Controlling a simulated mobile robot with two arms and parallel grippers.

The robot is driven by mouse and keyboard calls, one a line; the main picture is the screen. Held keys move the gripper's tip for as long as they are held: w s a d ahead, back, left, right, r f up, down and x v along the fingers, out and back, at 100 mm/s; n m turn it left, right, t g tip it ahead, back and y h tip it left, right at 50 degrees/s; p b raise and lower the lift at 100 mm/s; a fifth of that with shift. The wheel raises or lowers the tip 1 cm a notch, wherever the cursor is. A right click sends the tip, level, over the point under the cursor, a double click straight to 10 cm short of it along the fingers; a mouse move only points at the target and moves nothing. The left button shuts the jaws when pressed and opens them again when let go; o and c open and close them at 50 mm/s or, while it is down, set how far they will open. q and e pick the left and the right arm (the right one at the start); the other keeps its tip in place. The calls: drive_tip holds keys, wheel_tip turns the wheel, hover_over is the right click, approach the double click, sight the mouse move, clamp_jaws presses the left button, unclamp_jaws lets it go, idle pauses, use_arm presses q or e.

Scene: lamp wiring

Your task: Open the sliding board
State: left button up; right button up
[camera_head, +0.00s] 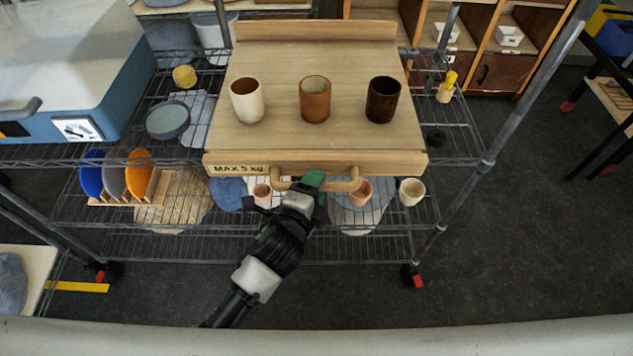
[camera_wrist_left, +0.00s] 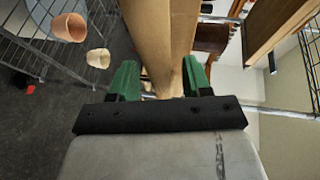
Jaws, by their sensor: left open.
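The sliding board (camera_head: 283,62) is a light wooden shelf labelled "MAX 5 kg" on its front edge, set on the wire rack. A rounded wooden handle (camera_head: 346,185) is fixed to its front. My left gripper (camera_head: 313,181) is at the middle of the handle. In the left wrist view, its green fingers (camera_wrist_left: 160,78) are apart on either side of wood at the front of the board (camera_wrist_left: 160,35). Whether they touch it cannot be told. My right gripper is in neither view.
A cream cup (camera_head: 247,101), an orange-brown cup (camera_head: 315,100) and a dark brown cup (camera_head: 383,101) stand upright on the board. Small pots and a plate rack (camera_head: 153,188) with coloured plates are below. Open floor (camera_head: 540,240) lies right of the rack.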

use_arm(q)
drive_tip(key=shift+w+d+f, duration=0.1)
drive_tip(key=shift+w+d, duration=0.15)
drive_tip(key=shift+w, duration=0.25)
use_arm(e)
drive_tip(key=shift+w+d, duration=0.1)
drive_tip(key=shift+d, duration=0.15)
use_arm(q)
clamp_jaws()
drive_tip(key=shift+s, duration=0.1)
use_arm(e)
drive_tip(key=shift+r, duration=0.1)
